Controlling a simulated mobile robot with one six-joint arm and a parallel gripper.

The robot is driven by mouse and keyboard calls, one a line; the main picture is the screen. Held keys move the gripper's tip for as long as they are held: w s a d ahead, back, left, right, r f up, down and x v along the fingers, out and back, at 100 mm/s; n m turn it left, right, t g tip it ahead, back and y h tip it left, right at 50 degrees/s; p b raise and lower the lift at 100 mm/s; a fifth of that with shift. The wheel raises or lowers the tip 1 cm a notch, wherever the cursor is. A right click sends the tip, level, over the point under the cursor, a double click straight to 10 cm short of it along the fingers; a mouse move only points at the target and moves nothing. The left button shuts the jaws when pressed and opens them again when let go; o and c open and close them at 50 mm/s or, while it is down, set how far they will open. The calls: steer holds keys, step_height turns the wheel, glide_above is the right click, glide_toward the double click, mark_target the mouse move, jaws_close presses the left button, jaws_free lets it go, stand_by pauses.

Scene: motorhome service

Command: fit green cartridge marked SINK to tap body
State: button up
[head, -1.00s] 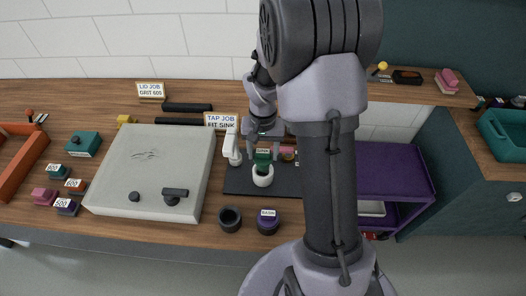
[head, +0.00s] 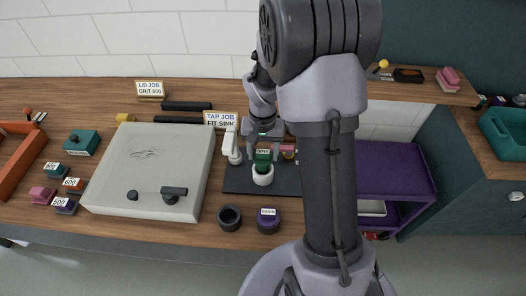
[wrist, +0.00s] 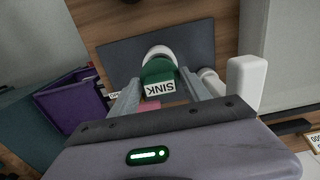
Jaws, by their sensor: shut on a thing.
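The green cartridge (head: 263,158) stands upright between the fingers of my gripper (head: 263,153). In the wrist view the cartridge (wrist: 158,72) shows its white SINK label, and my gripper (wrist: 160,80) is shut on it. Its lower end is at a white round cup (head: 263,177), which looks like part of the tap body; the cup (wrist: 158,51) rings the cartridge's far end in the wrist view. How deep the cartridge sits is hidden. A white upright tap piece (head: 233,150) stands just left of it on the dark mat (head: 240,186).
A sign (head: 221,119) reads TAP JOB FIT SINK. A grey lid (head: 150,170) lies to the left. A dark ring (head: 229,218) and a purple part marked BASIN (head: 268,222) stand at the front edge. A pink item (head: 288,150) is right of the gripper. A purple cart (head: 395,170) is further right.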

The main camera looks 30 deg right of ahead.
steer(key=shift+f+b, duration=2.1)
steer(key=shift+f, duration=0.5)
steer(key=o, duration=1.5)
steer(key=shift+r, duration=0.1)
